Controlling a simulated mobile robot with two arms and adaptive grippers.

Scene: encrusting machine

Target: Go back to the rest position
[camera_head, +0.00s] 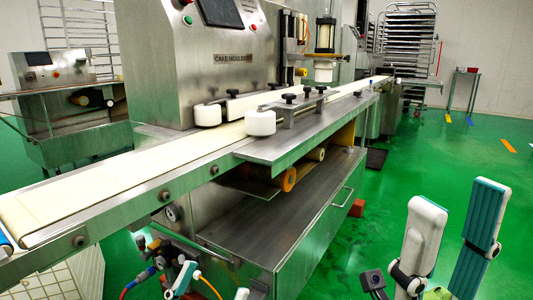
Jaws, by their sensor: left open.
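My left gripper (214,280) is at the bottom of the head view, low in front of the machine. One white finger with a teal pad and the white tip of the other show apart, with nothing seen between them. The rest of it is cut off by the lower edge. My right gripper (456,208) is at the lower right, its two white and teal fingers pointing up. They stand apart and empty over the green floor. A small black camera is beside it. The encrusting machine (205,70) stands ahead with its long pale conveyor belt (110,188).
The machine's lower cabinet (300,245) and steel side shelf (262,148) are ahead. Hoses and fittings (160,262) hang near my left gripper. Another steel machine (68,115) is at the left. A tray rack (408,45) and small table (464,88) stand behind. The right floor is mostly clear.

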